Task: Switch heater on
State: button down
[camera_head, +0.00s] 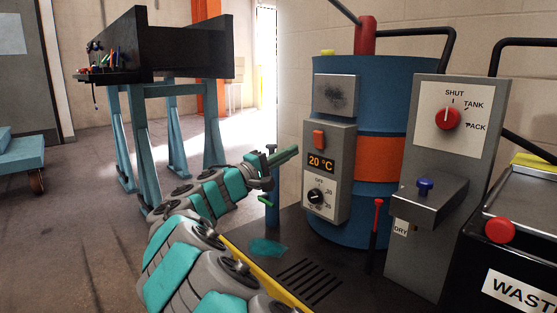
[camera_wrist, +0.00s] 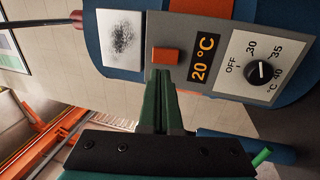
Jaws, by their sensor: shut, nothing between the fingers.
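The heater's grey control box (camera_head: 342,175) is mounted on the front of a blue drum with an orange band (camera_head: 380,158). The box has an orange switch (camera_head: 319,138), a display (camera_head: 320,163) reading 20 °C and a black dial (camera_head: 316,196) marked with OFF and temperatures. My gripper (camera_head: 296,150) has green fingers, is shut and empty, and is just left of the box at about switch height. In the wrist view, the fingertips (camera_wrist: 162,74) are just below the orange switch (camera_wrist: 166,56). I cannot tell if they touch it. The display (camera_wrist: 204,58) and dial (camera_wrist: 260,73) show beside it.
A grey panel (camera_head: 410,240) with a red SHUT/TANK/PACK knob (camera_head: 447,118) and a blue-handled part (camera_head: 425,184) stands right of the drum. A red-topped rod (camera_head: 377,215) rises in front. A waste bin (camera_head: 505,265) is far right. Open floor lies left.

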aim_at(318, 136)
jog(key=x, duration=0.7)
jog(key=shift+w+d+r, duration=0.1)
jog(key=shift+w+d, duration=0.05)
jog(key=shift+d, duration=0.15)
jog(key=r+y+p, duration=0.1)
jog(key=p, duration=0.2)
jog(key=shift+w+d+r+g, duration=0.15)
jog(key=shift+d+r+g, duration=0.05)
jog(key=shift+g, duration=0.2)
jog(key=shift+f, duration=0.35)
jog(key=s+a+r, duration=0.3)
jog(key=s+a, duration=0.5)
jog(key=a, duration=0.3)
jog(key=shift+a, duration=0.15)
